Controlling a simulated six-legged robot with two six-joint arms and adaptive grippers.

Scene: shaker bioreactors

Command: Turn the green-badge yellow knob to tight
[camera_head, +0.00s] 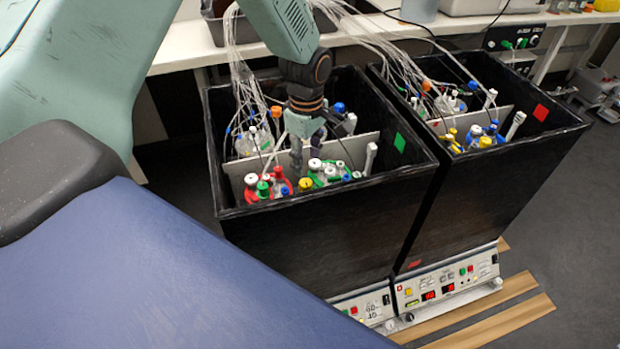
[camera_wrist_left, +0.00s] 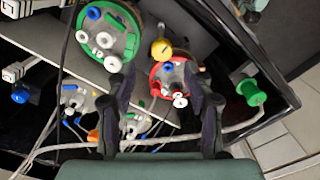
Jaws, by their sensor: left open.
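The black box with a green square badge (camera_head: 399,143) stands left of a second black box. A yellow knob (camera_head: 306,184) sits near its front wall, between a red-ringed vessel and a green-ringed vessel. The yellow knob also shows in the left wrist view (camera_wrist_left: 161,49), at the edge of the red ring, just beyond and between my fingertips. My left gripper (camera_head: 296,166) points down into this box, open and empty, above the vessel tops and apart from the knob as far as I can tell. The knob's turn position is not readable. My right gripper is not in view.
A green knob (camera_wrist_left: 252,92) stands close beside my finger, and a green-ringed vessel (camera_wrist_left: 105,35) is on the other side. Tubes and a divider plate (camera_head: 232,170) crowd the box. The second box carries a red badge (camera_head: 541,112) and has yellow caps too.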

